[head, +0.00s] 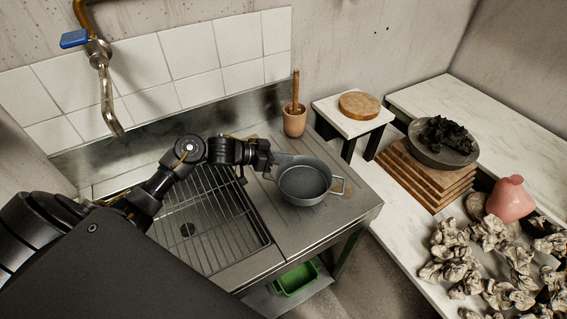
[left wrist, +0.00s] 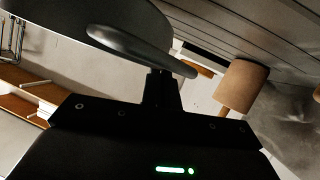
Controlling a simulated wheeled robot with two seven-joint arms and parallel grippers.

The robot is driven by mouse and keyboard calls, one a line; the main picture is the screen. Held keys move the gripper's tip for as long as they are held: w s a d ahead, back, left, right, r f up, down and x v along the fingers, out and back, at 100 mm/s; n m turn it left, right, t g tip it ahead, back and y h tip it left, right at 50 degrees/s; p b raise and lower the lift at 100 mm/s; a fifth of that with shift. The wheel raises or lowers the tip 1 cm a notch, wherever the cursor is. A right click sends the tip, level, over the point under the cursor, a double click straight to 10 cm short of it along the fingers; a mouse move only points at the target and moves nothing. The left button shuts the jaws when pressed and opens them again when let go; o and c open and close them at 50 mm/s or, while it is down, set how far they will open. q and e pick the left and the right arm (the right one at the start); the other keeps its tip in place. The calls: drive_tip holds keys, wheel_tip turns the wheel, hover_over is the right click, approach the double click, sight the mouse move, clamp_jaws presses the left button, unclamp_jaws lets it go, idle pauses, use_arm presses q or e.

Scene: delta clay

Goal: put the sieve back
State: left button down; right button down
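A grey round pan-like vessel with two side handles, which I take to be the sieve (head: 305,182), is at the right end of the metal counter. I cannot tell whether it rests on the counter or is slightly raised. My left gripper (head: 272,159) is at its upper left rim. In the left wrist view, the vessel's dark round side (left wrist: 85,20) fills the upper left. The narrow, closed-together fingers of the left gripper (left wrist: 162,85) meet a dark handle-like piece (left wrist: 140,50) beside it. The fingertips are partly hidden behind that piece. My right gripper is not in view.
A mortar with pestle (head: 295,121) stands behind the vessel. A small stand with a round wooden disc (head: 359,105) is farther right. A wire rack (head: 205,220) lies left on the counter. Boards (head: 425,175) carry a dark bowl (head: 444,148). A green tub (head: 296,279) sits below.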

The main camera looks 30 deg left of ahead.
use_arm(q)
drive_tip(key=shift+w+a+f, duration=0.1)
drive_tip(key=shift+w+f, duration=0.1)
drive_tip(key=shift+f, duration=0.05)
wheel_tip(320, 180, down, 2)
drive_tip(key=shift+f+p, duration=0.15)
drive_tip(key=shift+p, duration=0.3)
drive_tip(key=shift+f, duration=0.4)
drive_tip(key=c, duration=1.7)
unclamp_jaws()
drive_tip(key=shift+f, duration=0.1)
